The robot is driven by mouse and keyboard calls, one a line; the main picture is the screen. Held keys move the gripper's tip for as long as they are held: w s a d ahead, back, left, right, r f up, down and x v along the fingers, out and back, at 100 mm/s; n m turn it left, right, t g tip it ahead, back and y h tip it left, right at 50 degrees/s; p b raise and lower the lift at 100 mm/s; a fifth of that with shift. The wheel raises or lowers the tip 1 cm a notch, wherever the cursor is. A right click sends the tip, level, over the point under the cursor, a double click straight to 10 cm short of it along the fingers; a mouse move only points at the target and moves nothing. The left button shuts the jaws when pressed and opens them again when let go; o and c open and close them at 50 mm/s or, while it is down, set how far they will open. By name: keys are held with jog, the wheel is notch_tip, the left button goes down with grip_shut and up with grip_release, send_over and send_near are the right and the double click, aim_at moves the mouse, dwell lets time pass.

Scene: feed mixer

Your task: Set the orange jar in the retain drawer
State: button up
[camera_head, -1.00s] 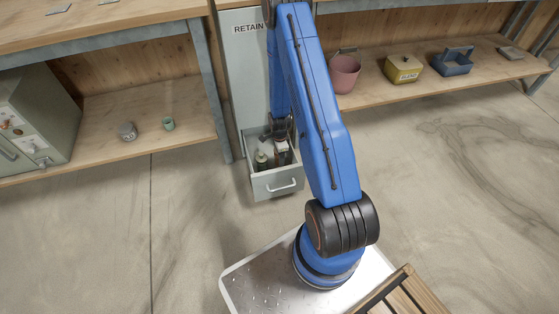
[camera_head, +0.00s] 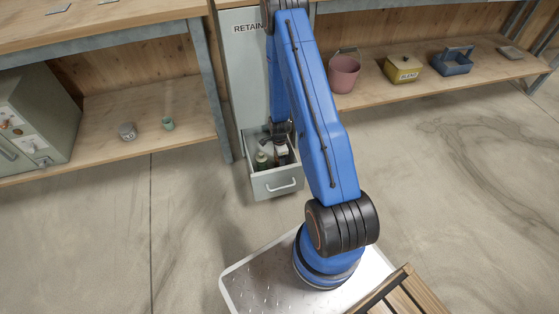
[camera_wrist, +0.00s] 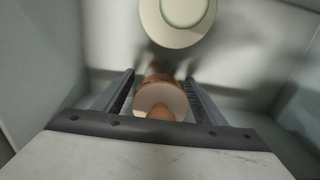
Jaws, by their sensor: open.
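The retain drawer (camera_head: 262,184) is pulled open at the foot of a grey cabinet marked RETAIN. My gripper (camera_wrist: 160,78) reaches down into it, its fingers open and apart. Between the fingers in the wrist view stands the orange jar (camera_wrist: 160,98), seen from above, with a pale round top and an orange-brown spot on it. Small gaps show on both sides of it. Whether its base rests on the drawer floor is hidden. In the head view my gripper and wrist mostly cover that jar.
Drawer walls (camera_wrist: 40,65) are close around. A pink bucket (camera_head: 344,73), yellow box (camera_head: 402,69) and blue carrier (camera_head: 452,62) sit on the right shelf.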

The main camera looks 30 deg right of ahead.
notch_tip(320, 180, up, 13)
jog(key=shift+f, duration=0.1)
jog(key=s+a+r+n+t, duration=0.1)
jog(key=s+a+r+n, duration=0.15)
jog(key=r, duration=0.85)
jog(key=s+a+r+n, duration=0.1)
jog(key=a+r+n, duration=0.25)
jog(key=r, duration=0.75)
jog(key=s+a+r+n+t, duration=0.1)
jog(key=s+a+r+n, duration=0.2)
jog(key=r, duration=0.8)
jog(key=s+a+r+n+t, duration=0.1)
jog(key=s+a+r+n, duration=0.2)
jog(key=s, duration=0.9)
jog(key=s+a+r+n+t, duration=0.1)
jog(key=s+a+r+n, duration=0.3)
jog(key=s+r+n, duration=0.5)
jog(key=s+r, duration=0.3)
jog(key=r, duration=0.1)
jog(key=shift+r+t, duration=0.3)
jog(key=shift+t, duration=0.1)
jog(key=shift+c, duration=0.5)
